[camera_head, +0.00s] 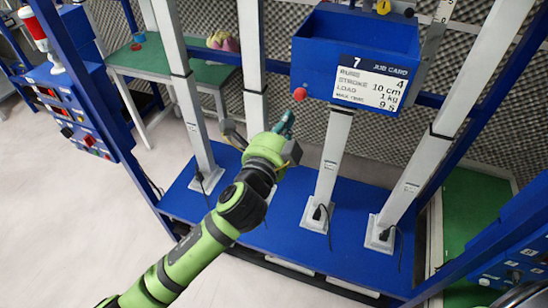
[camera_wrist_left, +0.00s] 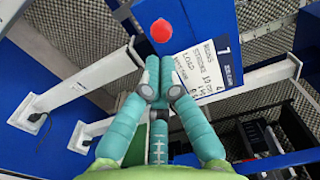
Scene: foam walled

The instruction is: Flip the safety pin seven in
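A blue box (camera_head: 321,35) numbered 7 carries a white job card (camera_head: 368,82). The red round knob (camera_head: 300,93), which appears to be safety pin seven, sticks out at the box's lower left corner. In the left wrist view the red knob (camera_wrist_left: 160,30) is just beyond my fingertips, beside the tilted card (camera_wrist_left: 195,70). My left gripper (camera_head: 287,123) is below and slightly left of the knob, apart from it. Its teal fingertips (camera_wrist_left: 158,68) are together with nothing seen between them. My right gripper is not in view.
White posts (camera_head: 330,165) rise from a blue base (camera_head: 275,225) around my left arm. A green table (camera_head: 140,62) stands behind at left. A blue control panel (camera_head: 85,125) is at left, another (camera_head: 515,262) at lower right. Grey foam covers the back wall.

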